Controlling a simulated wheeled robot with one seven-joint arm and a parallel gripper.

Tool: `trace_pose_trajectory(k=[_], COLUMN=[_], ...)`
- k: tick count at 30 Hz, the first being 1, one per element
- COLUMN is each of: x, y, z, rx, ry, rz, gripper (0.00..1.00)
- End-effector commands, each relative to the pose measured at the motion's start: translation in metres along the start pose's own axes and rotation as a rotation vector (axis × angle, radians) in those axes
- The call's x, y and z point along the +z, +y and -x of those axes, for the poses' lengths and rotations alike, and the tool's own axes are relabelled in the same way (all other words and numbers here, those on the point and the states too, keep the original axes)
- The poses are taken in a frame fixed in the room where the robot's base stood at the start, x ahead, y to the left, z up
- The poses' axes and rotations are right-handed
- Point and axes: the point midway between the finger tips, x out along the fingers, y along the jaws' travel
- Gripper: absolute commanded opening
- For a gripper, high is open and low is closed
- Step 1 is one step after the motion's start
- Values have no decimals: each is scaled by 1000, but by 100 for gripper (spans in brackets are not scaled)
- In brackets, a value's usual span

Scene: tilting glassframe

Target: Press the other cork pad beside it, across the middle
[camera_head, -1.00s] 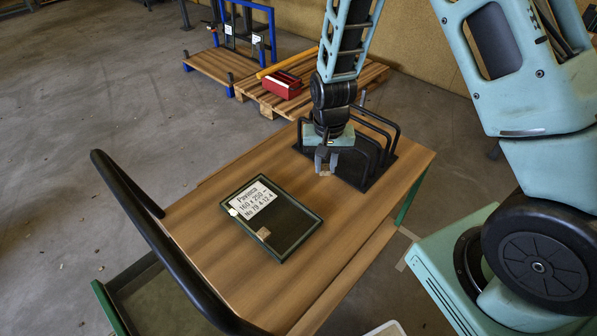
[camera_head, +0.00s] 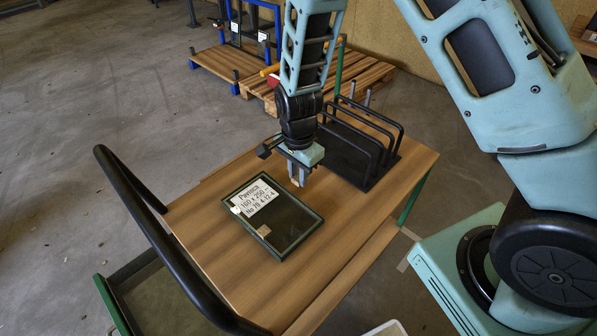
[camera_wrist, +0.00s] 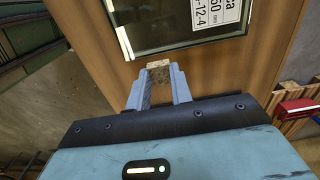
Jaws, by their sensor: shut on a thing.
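A flat dark-framed glass panel (camera_head: 283,225) lies on the wooden cart top, with a white printed label (camera_head: 254,196) on it. One small tan cork pad (camera_head: 263,231) sits on the panel near its lower left edge. My gripper (camera_head: 298,182) is shut on another small cork pad (camera_wrist: 158,64), which shows between the fingertips in the wrist view. The gripper is above the cart top, beyond the panel's far right side and apart from it. In the wrist view, the panel (camera_wrist: 170,45) and part of its label (camera_wrist: 212,10) show beyond the fingertips; its cork pad is out of that view.
A black rack (camera_head: 366,172) with upright hoops stands on the cart's right end. The cart's black handle (camera_head: 155,235) curves along the left. The wooden top (camera_head: 225,265) is bare around the panel. Pallets (camera_head: 362,75) stand on the floor behind.

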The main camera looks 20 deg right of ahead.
Motion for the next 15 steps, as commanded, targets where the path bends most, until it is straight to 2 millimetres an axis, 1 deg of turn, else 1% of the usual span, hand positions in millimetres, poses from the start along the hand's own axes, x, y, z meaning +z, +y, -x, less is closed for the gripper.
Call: trace_pose_trajectory(k=[3,6,15], x=[1,1,1], y=[0,0,0], z=[1,-9,-33], rx=[1,0,1], ry=[1,1,0], rz=[0,1,1], gripper=[1,1,1])
